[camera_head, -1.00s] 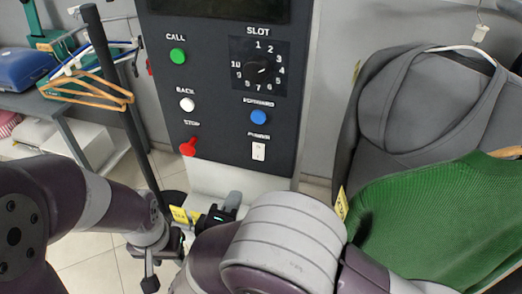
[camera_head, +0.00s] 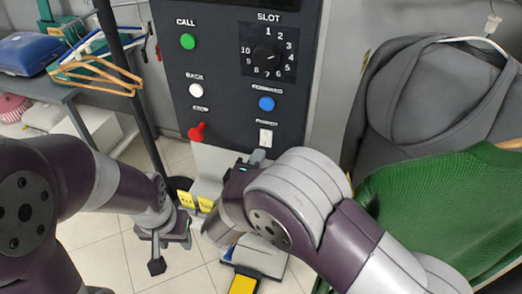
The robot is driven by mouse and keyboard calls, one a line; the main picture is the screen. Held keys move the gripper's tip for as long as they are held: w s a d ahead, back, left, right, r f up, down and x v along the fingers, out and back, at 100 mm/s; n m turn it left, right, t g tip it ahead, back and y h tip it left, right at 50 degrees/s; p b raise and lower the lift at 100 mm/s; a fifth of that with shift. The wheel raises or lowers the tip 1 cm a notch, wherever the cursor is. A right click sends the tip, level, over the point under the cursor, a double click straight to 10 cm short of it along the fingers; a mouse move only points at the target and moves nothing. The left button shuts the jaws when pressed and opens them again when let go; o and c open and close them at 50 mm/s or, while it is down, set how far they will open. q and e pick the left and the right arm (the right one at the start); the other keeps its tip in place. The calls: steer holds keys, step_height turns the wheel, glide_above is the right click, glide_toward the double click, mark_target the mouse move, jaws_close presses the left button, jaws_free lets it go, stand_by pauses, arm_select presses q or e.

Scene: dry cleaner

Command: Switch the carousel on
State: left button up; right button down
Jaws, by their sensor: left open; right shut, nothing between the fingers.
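The dark control panel (camera_head: 222,95) stands upright ahead of me. Its white power switch (camera_head: 265,138) is at the lower right, under the blue forward button (camera_head: 266,103). The red stop control (camera_head: 197,132) is at the lower left. The green call button (camera_head: 187,41), white back button (camera_head: 196,90) and slot dial (camera_head: 267,57) also show. My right gripper (camera_head: 257,156) is shut and empty, its tip just below the power switch; I cannot tell whether they touch. My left gripper (camera_head: 157,252) is open and empty, low and left of the panel.
A green sweater (camera_head: 440,205) and grey garment (camera_head: 430,95) hang close on the right. A dark pole (camera_head: 125,80) stands left of the panel. Hangers (camera_head: 95,78) and a blue item (camera_head: 30,54) are on the left. Yellow tags (camera_head: 186,200) show below the panel.

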mark_target(265, 145)
steer(key=shift+x, duration=1.55)
steer(key=shift+f, duration=0.15)
steer(key=shift+w+t, duration=0.15)
steer(key=shift+t, duration=0.15)
steer(key=shift+d, duration=0.1)
